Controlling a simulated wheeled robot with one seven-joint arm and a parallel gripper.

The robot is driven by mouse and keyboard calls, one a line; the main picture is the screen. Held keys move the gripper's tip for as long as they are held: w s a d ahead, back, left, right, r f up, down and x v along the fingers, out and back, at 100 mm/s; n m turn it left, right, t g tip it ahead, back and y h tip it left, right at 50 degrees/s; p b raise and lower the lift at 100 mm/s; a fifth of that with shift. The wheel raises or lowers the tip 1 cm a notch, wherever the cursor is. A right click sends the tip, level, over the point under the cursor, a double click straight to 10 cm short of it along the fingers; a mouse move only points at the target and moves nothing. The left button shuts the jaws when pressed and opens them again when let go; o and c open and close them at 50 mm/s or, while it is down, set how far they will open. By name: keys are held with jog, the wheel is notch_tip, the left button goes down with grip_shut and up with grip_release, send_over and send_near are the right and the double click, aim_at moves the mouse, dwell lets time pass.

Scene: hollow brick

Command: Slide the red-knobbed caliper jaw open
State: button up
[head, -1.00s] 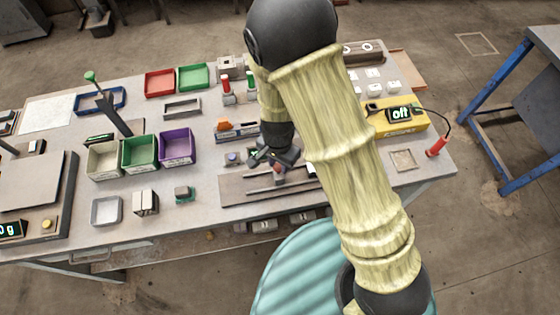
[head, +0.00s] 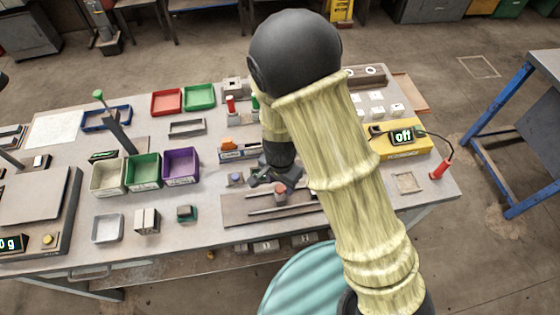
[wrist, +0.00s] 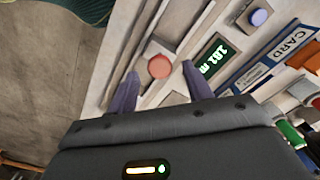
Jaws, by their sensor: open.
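The red knob (wrist: 160,67) of the caliper shows in the wrist view, just beyond and between my fingertips. It also shows in the head view (head: 280,188), in front of my gripper (head: 276,180). My gripper (wrist: 160,85) is open, one finger on each side of the knob's line, with nothing held. Whether a finger touches the knob I cannot tell. The knob sits on a long grey bar on the caliper's flat board (head: 240,210). A lit green display (wrist: 215,57) stands beside the right finger, its reading partly cut off.
A blue round button (wrist: 259,17) lies right of the display. A card holder (wrist: 285,55) stands farther right. In the head view, green (head: 143,171) and purple (head: 181,165) bins stand left of the board.

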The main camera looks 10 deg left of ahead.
notch_tip(320, 180, up, 16)
jog(key=shift+r, duration=0.15)
dwell(0.3)
dwell(0.4)
jog(key=s+d+n+t, duration=0.1)
jog(key=d+n, duration=0.1)
jog(key=d, duration=1)
jog(key=d+r+n+t, duration=0.1)
jog(key=d+n, duration=0.1)
jog(key=d, duration=0.9)
jog(key=shift+s+d+r+n+t, duration=0.3)
jog(key=shift+s+d, duration=0.05)
jog(key=shift+d, duration=0.05)
